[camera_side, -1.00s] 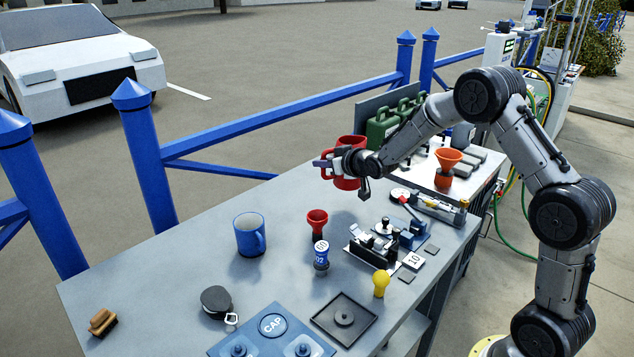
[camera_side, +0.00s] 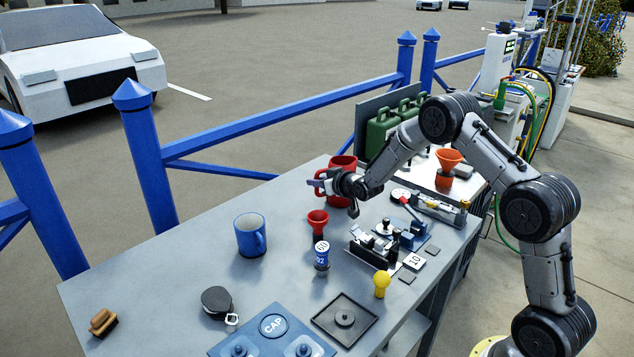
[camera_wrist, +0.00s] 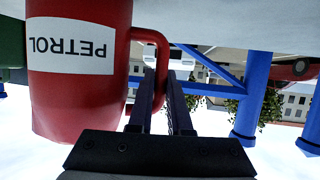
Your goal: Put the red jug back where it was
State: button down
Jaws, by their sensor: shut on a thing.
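The red jug (camera_side: 344,164) is upright at the far side of the grey workbench, low over the top or on it; I cannot tell whether its base touches. In the wrist view the jug (camera_wrist: 75,103) appears upside down with a white PETROL label, and its base lies beyond the upper edge. My gripper (camera_side: 318,184) is shut on the jug's handle (camera_wrist: 160,50), with a finger on either side of it. In the wrist view the fingertips (camera_wrist: 163,75) show at the handle. My wrist hides part of the jug in the side view.
A blue mug (camera_side: 249,235) and a small red funnel (camera_side: 317,222) stand nearer on the workbench (camera_side: 170,285). Green canisters (camera_side: 381,132) stand behind the jug to the right. A blue fence rail (camera_side: 280,115) runs behind the bench. The bench's left part is mostly clear.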

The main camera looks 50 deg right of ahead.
jog(key=c, duration=1.3)
grip_release()
jog(key=shift+f, duration=0.15)
jog(key=o, duration=0.5)
jog(key=shift+c, duration=0.2)
jog(key=shift+r, duration=0.2)
jog(key=shift+s+r, duration=0.15)
jog(key=shift+s, duration=0.15)
jog(key=v, duration=1.1)
jog(key=shift+s, duration=0.25)
